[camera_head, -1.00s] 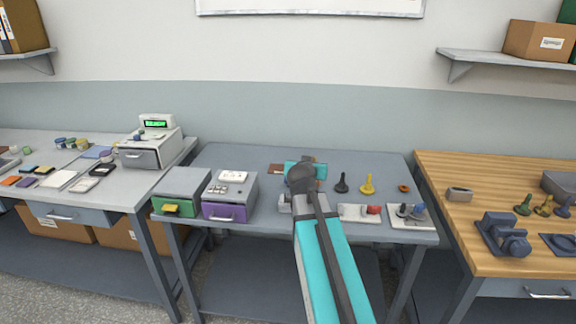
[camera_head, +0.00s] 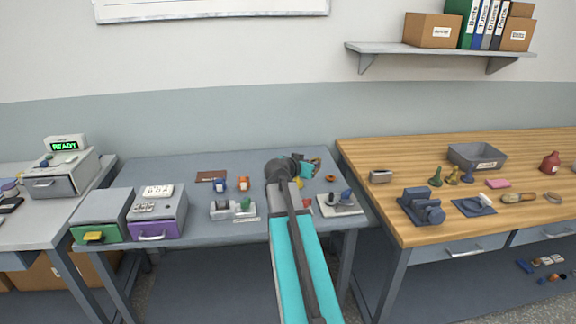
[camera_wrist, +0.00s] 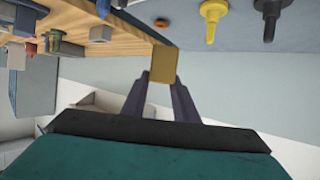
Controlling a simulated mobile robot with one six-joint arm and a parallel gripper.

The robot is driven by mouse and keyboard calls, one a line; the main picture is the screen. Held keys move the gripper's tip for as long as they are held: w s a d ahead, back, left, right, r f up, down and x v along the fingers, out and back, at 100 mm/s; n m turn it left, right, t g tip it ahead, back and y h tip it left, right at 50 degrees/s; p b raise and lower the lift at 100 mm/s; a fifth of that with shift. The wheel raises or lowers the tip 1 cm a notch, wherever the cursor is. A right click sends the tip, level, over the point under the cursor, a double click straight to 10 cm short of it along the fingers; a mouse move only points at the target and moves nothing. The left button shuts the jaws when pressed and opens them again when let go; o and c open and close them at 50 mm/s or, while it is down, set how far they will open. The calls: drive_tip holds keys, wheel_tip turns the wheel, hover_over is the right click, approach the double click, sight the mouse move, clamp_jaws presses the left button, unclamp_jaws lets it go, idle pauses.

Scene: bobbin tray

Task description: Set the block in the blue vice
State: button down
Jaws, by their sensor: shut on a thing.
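My gripper (camera_head: 312,166) is above the right part of the grey middle table, seen past my arm in the head view. In the wrist view my gripper (camera_wrist: 162,82) is shut on a small tan-yellow block (camera_wrist: 162,62), held between the two fingertips clear of any surface. In the head view I cannot make the block out clearly. The blue vice (camera_head: 420,207) stands near the left front of the wooden bench, to the right of my gripper and apart from it.
The grey table (camera_head: 190,248) and wooden bench (camera_head: 375,216) stand nearly side by side. Near the vice are a small metal block (camera_head: 381,176), a blue mat (camera_head: 474,206), several dark pegs and a grey bin (camera_head: 477,157). An orange ring (camera_head: 331,178) lies near the grey table's right edge.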

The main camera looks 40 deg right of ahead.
drive_tip(key=s+d+r+m+g, duration=0.1)
drive_tip(key=s+d+m+g, duration=0.2)
drive_tip(key=s+d, duration=0.5)
drive_tip(key=s+d+r+m+g+p, duration=0.1)
drive_tip(key=s+d+m+g, duration=0.3)
drive_tip(key=s, duration=0.9)
drive_tip(key=s+d+r+m+g+y, duration=0.1)
drive_tip(key=s+d+m+g, duration=0.2)
drive_tip(key=s+d, duration=0.8)
drive_tip(key=shift+s+d+r+m+g, duration=0.2)
drive_tip(key=shift+d+m+g, duration=0.15)
drive_tip(key=shift+g, duration=0.65)
drive_tip(key=shift+f, duration=0.3)
drive_tip(key=shift+f, duration=2.05)
drive_tip(key=shift+f+b, duration=1.9)
drive_tip(key=shift+b, duration=0.05)
drive_tip(key=shift+f, duration=0.15)
